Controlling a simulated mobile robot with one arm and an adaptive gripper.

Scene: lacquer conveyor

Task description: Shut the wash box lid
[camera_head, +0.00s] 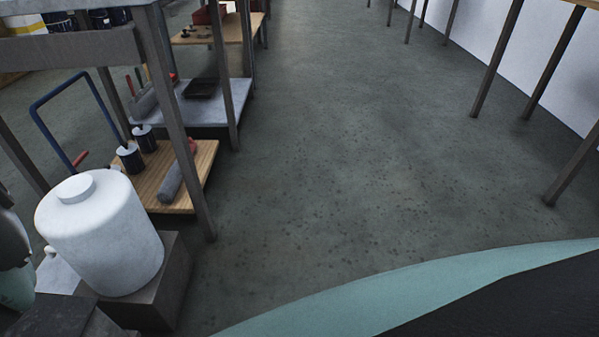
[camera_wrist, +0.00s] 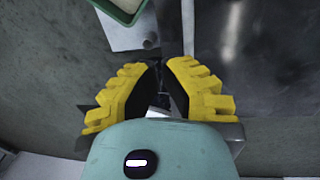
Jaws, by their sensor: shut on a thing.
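My gripper (camera_wrist: 164,72) shows in the wrist view with its two yellow-backed fingers drawn together. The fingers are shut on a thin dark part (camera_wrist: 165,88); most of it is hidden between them. I cannot tell whether this part belongs to the wash box lid. A smooth dark grey metal surface (camera_wrist: 250,55) lies to the right of the fingers. It may be the lid or box, but its full outline is out of frame. In the head view neither my gripper nor a clearly recognisable wash box shows.
In the wrist view a green-rimmed tray (camera_wrist: 122,14) sits at the top. In the head view a white drum (camera_head: 100,240) stands on a dark block at the left, beside a low wooden shelf (camera_head: 195,190). The floor (camera_head: 340,130) in the middle is clear.

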